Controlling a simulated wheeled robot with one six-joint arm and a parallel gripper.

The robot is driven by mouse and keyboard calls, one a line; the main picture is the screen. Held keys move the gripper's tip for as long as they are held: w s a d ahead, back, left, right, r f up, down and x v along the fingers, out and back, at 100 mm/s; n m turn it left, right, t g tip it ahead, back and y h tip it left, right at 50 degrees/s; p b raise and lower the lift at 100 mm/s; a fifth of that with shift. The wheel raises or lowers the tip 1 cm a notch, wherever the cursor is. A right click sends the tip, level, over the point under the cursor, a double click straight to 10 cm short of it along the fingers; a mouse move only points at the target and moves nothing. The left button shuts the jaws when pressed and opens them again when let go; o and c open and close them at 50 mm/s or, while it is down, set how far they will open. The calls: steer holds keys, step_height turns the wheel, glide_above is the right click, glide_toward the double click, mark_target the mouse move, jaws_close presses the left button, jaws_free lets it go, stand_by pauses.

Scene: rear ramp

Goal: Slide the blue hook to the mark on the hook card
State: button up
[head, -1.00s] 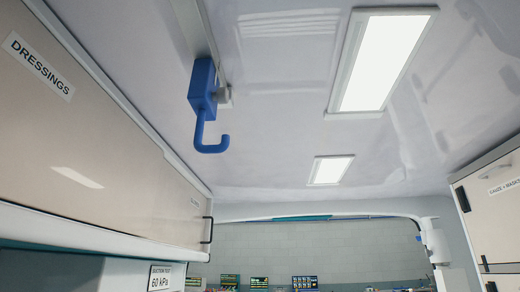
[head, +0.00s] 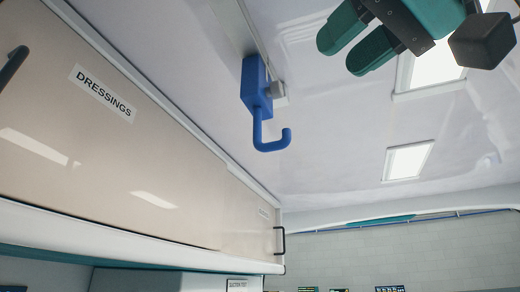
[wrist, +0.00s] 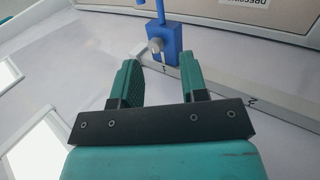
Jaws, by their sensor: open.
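The blue hook (head: 257,88) hangs from a pale rail (head: 233,25) on the ceiling, its block on the rail and its J-shaped end below. A small grey knob (head: 279,90) sits on the block's side. My gripper (head: 346,50) is open at the upper right, apart from the hook. In the wrist view the hook (wrist: 181,45) and its knob (wrist: 156,45) are beyond my open, empty fingers (wrist: 163,80). The rail there (wrist: 225,88) carries small dark marks, one like a 2 and another near the block that is hard to read. I cannot see the hook card.
A long cabinet (head: 150,150) labelled DRESSINGS runs along the left, close to the rail, with a dark handle (head: 12,65) at its near end. Bright ceiling lights (head: 408,161) are on the right. The ceiling between hook and lights is clear.

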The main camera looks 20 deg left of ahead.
steer(key=p, duration=1)
glide_toward(260, 118)
steer(key=x, duration=0.9)
steer(key=shift+w+a+f, duration=0.1)
steer(key=shift+w+a, duration=0.15)
steer(key=shift+a, duration=0.05)
jaws_close()
